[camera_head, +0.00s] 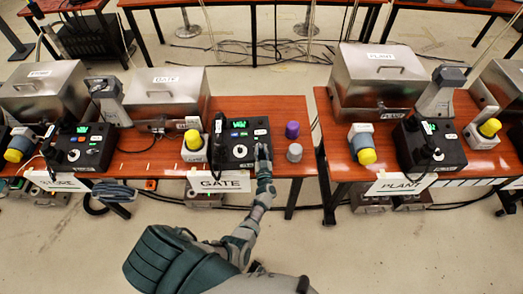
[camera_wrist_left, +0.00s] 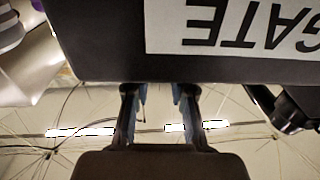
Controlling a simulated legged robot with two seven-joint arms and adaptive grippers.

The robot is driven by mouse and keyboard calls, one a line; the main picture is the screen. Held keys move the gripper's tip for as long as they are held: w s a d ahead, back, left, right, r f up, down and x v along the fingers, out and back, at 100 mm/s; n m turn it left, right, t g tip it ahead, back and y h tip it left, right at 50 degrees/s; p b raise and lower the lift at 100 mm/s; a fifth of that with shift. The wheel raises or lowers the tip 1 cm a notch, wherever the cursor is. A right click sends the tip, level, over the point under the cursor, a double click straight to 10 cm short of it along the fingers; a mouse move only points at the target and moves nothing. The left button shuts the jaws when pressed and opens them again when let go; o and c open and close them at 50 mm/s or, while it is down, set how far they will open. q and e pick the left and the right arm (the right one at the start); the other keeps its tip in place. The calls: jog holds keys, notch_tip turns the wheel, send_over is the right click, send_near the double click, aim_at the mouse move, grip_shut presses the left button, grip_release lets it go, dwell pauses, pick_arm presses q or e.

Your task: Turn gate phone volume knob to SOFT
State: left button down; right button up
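The gate phone (camera_head: 228,139) is a dark box with a small green display and coloured buttons, on the table behind the GATE sign (camera_head: 219,181). A round silver dial (camera_head: 240,151) on its top panel looks like the volume knob; its setting and any SOFT mark are too small to read. My left gripper (camera_head: 262,151) is at the phone's right front, right of the dial. In the left wrist view, the left gripper's fingers (camera_wrist_left: 156,96) stand apart with nothing seen between them, below a dark surface with an upside-down GATE label (camera_wrist_left: 235,25). My right gripper does not show.
A yellow-topped beacon (camera_head: 194,141) stands left of the phone. A purple-topped cylinder (camera_head: 293,130) and a grey one (camera_head: 294,152) stand to its right. A steel case (camera_head: 165,95) is behind. A similar PLANT phone (camera_head: 429,144) sits on the right table, past a gap.

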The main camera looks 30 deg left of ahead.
pick_arm(q)
jog(key=c, duration=1)
grip_release()
jog(key=shift+a, duration=0.1)
jog(key=shift+s, duration=0.1)
jog(key=v, duration=1.2)
jog(key=shift+f, duration=0.15)
